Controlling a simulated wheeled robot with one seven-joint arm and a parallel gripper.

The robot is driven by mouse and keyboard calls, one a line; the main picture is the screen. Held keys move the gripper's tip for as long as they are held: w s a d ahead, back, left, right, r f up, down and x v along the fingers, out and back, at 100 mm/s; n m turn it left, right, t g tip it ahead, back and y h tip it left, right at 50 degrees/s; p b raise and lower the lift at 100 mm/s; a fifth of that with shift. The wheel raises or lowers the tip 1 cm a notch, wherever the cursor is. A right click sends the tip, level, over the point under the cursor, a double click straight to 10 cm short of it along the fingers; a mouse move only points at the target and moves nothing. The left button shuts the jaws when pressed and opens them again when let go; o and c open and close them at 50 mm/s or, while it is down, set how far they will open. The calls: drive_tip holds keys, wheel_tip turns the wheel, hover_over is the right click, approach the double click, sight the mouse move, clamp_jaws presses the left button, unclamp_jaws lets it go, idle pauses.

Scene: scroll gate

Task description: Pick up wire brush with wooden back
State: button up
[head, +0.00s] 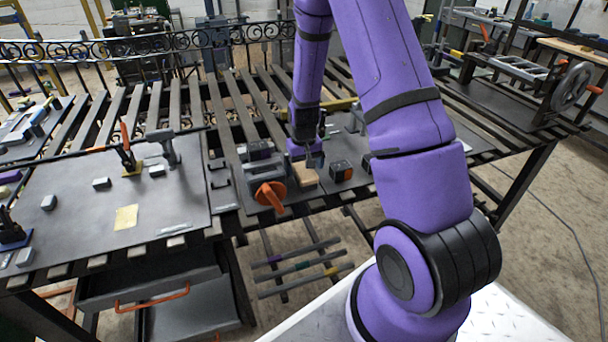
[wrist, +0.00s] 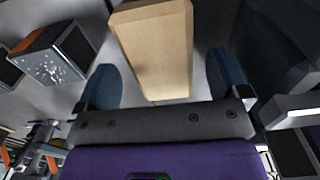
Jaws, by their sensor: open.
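The wooden-backed brush (head: 305,174) shows as a pale wooden block on the grey work surface, beside an orange-handled grey tool. It also fills the upper middle of the wrist view (wrist: 158,50), with its near end between my two fingers. Its bristles are hidden in both views. My gripper (wrist: 163,80) is open, with one blue-grey finger on each side of the block and a visible gap on both sides. In the head view my gripper (head: 315,160) is low over the brush, partly hidden by my arm.
A dark box with orange trim (head: 341,170) stands right of the brush and shows at left in the wrist view (wrist: 58,50). The grey tool with an orange handle (head: 268,188) stands close on the left. A drill (head: 168,150) stands on the left plate.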

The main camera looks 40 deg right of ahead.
sight(304, 173)
drive_tip(key=shift+a+f, duration=0.1)
drive_tip(key=shift+f, duration=1.55)
drive_tip(key=c, duration=1.1)
drive_tip(key=shift+r, duration=0.15)
wheel_tip(304, 173, up, 10)
drive_tip(key=shift+f, duration=0.1)
